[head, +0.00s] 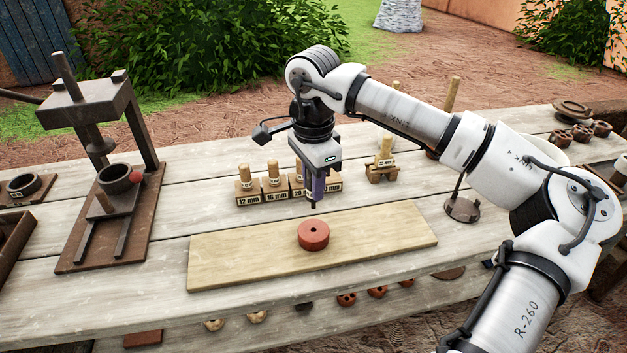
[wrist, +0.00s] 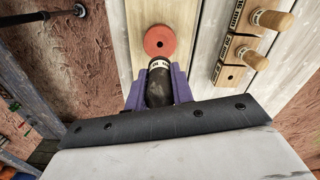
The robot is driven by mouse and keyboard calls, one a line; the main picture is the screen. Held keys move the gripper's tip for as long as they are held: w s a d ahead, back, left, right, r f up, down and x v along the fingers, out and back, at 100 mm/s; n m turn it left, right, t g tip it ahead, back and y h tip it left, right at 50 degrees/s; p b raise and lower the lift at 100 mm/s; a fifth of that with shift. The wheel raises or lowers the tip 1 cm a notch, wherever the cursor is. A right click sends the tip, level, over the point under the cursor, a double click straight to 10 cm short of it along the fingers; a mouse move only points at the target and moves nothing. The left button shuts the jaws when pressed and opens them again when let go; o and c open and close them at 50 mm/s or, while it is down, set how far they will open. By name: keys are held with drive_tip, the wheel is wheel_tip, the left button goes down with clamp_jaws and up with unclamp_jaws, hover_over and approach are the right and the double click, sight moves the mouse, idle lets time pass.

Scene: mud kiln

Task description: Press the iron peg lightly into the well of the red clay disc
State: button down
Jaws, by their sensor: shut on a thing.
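The red clay disc (head: 313,235) lies flat on a pale wooden board, with a small dark well at its centre. It also shows in the wrist view (wrist: 160,42), just beyond my fingertips. My gripper (head: 314,190) is above the disc and is shut on the dark iron peg (head: 313,204). In the wrist view the peg (wrist: 159,84) sits between the two purple fingers (wrist: 159,90), with a pale marked band near its end. The peg points down and its lower end appears clear of the disc. The exact alignment of peg and well cannot be told.
The board (head: 220,258) is otherwise bare. Behind it stands a row of wooden-handled tools in labelled blocks (head: 277,192), close to my gripper. A press (head: 110,190) stands at left, a small wooden stand (head: 382,172) behind right, and a round-based metal stand (head: 461,208) at right.

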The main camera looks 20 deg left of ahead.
drive_tip(key=s+a, duration=0.2)
drive_tip(key=a, duration=0.5)
drive_tip(key=shift+s+a, duration=0.15)
drive_tip(key=shift+a, duration=0.25)
idle(0.4)
